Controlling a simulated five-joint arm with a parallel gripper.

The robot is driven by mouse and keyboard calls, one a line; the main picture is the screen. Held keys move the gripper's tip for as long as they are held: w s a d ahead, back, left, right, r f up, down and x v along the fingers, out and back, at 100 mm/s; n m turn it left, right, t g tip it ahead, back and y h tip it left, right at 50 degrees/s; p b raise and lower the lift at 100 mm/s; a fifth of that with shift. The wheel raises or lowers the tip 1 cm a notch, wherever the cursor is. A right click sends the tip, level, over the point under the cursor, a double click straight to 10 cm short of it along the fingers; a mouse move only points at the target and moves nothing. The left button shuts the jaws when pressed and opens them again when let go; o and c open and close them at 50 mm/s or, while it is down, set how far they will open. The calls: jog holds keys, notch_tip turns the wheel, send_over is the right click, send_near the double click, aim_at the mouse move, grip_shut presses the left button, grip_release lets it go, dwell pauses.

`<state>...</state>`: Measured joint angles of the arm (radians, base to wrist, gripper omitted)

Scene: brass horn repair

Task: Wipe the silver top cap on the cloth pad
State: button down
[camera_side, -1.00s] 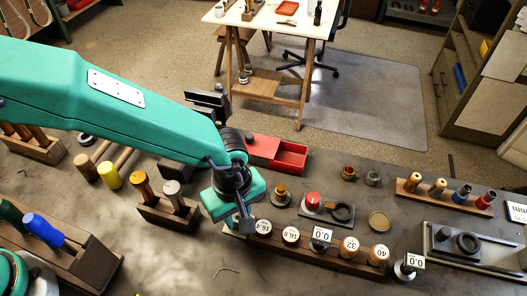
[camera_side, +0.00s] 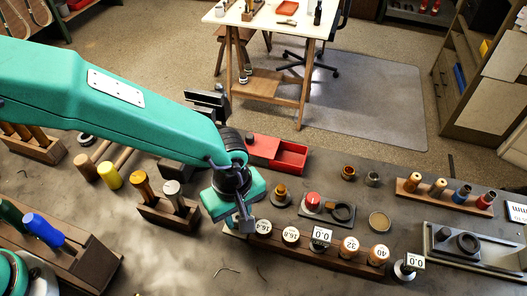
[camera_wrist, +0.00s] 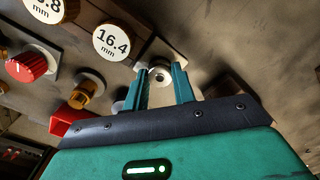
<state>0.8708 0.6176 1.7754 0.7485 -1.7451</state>
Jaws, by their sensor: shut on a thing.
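My gripper (camera_side: 243,222) is low over the bench, at the left end of the row of size-marked pieces. In the wrist view my gripper's teal fingers (camera_wrist: 161,69) are closed around a small silver round piece with a dark centre, which looks like the silver top cap (camera_wrist: 160,77). In the side view the cap is hidden by the gripper. I cannot make out the cloth pad for sure. A pale edge (camera_side: 231,233) shows just under the gripper in the side view, and I cannot tell if it is the pad.
The wooden rack (camera_side: 335,260) with labelled pieces stands close right of my gripper. A red open box (camera_side: 291,156) lies behind, and a brass fitting (camera_side: 281,197) is nearby. A wooden block with handles (camera_side: 168,212) stands to the left. The front bench is mostly clear.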

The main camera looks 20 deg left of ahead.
jog(key=shift+f, duration=0.15)
jog(key=shift+a, duration=0.5)
dwell(0.5)
jog(key=shift+d, duration=0.5)
jog(key=shift+d, duration=0.35)
jog(key=shift+d, duration=0.15)
jog(key=shift+a, duration=0.4)
jog(key=shift+a, duration=0.35)
jog(key=shift+a, duration=0.25)
jog(key=shift+d, duration=0.65)
